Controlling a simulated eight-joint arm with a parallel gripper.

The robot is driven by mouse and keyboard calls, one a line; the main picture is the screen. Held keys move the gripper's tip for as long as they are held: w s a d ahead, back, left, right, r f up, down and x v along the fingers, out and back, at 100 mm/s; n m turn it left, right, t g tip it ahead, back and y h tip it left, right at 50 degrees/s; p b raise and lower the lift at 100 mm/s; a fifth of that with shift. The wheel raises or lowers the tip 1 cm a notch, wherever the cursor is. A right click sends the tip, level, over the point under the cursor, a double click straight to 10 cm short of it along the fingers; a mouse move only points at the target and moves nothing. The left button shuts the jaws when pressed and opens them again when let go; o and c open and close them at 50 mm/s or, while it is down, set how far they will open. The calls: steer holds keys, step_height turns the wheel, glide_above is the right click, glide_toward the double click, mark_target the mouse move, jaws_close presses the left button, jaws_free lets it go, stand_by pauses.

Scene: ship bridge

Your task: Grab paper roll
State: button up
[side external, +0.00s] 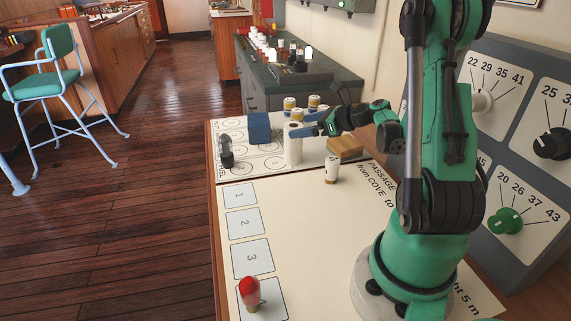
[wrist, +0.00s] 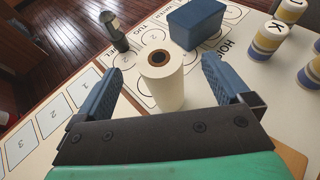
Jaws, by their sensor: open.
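The paper roll (wrist: 163,82) is a white upright cylinder with a brown core hole at its top. In the wrist view it stands between and just ahead of the two blue fingers of my gripper (wrist: 165,88), which is open with a gap on each side. In the side view the white paper roll (side external: 292,146) stands on the far panel, with my gripper (side external: 308,125) reaching over from the right at the roll's upper part. Whether a finger touches it cannot be told from the side view.
A blue block (wrist: 197,22) stands behind the roll, with a dark figure (wrist: 113,32) to its left. Several striped cylinders (wrist: 268,38) stand to the right. A wooden block (side external: 344,146), a white cylinder (side external: 332,168) and a red-topped piece (side external: 249,290) stand on the board. Numbered squares (side external: 250,222) are mostly clear.

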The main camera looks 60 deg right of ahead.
mark_target(296, 126)
steer(key=shift+x, duration=2.7)
jaws_close()
steer(key=shift+r, duration=0.1)
